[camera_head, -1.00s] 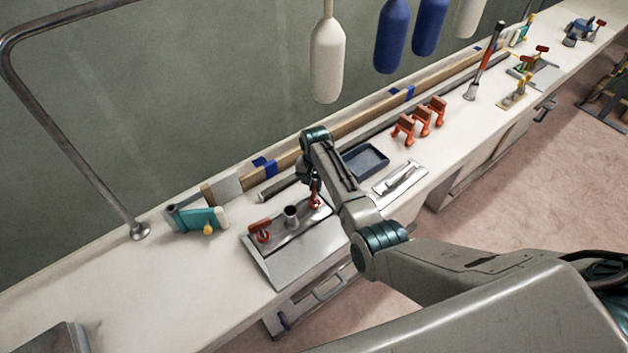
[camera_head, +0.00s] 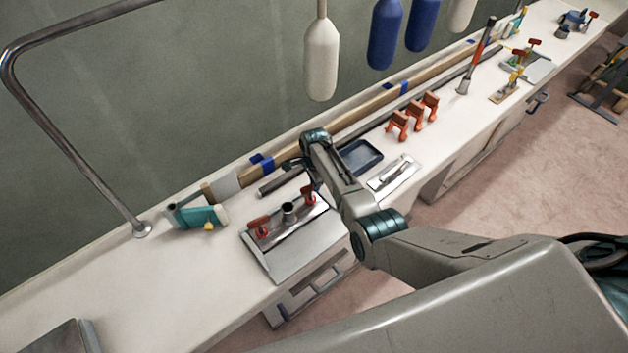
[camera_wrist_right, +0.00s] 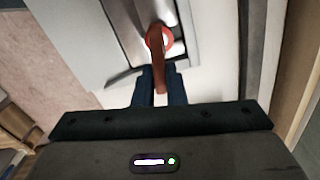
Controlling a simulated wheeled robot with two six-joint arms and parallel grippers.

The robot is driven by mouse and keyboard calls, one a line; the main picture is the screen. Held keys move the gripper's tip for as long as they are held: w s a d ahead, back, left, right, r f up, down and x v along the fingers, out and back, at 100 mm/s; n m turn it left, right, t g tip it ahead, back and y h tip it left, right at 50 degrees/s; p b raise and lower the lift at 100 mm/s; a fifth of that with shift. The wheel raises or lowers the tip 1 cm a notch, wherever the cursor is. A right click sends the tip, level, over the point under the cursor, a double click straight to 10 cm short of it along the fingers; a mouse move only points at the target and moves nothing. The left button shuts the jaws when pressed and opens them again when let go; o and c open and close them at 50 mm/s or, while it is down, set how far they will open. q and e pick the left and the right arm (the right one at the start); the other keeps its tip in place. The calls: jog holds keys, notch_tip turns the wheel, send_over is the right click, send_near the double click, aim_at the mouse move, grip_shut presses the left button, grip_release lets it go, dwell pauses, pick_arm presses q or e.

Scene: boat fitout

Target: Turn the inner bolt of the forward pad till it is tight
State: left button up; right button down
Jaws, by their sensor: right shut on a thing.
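A grey metal pad plate (camera_head: 277,236) sits at the front edge of the white bench, with a short dark upright tube (camera_head: 288,211) in its middle. Two bolts with red handles stand on it: one at the left (camera_head: 260,226) and one at the right (camera_head: 309,196). My right gripper (camera_head: 307,184) reaches down at the right bolt, partly hidden by its own arm. In the right wrist view, its dark fingers (camera_wrist_right: 158,84) close on the red handle (camera_wrist_right: 158,58), above a red ring on the plate. My left gripper is not in view.
A dark blue tray (camera_head: 361,157) and a metal plate with a handle (camera_head: 393,174) lie to the right. Several orange clamps (camera_head: 411,118) stand beyond. A teal tool (camera_head: 199,216) lies to the left. A steel rail (camera_head: 75,155) rises from the bench at far left.

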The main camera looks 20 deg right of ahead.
jog(key=m, duration=0.3)
jog(key=shift+r+m, duration=0.35)
jog(key=shift+m, duration=0.05)
jog(key=m, duration=0.4)
jog(key=shift+s, duration=0.15)
jog(key=shift+a+m, duration=0.1)
jog(key=shift+m, duration=0.2)
jog(key=c, duration=1.5)
grip_release()
jog(key=shift+s, duration=0.1)
jog(key=shift+s+f, duration=0.1)
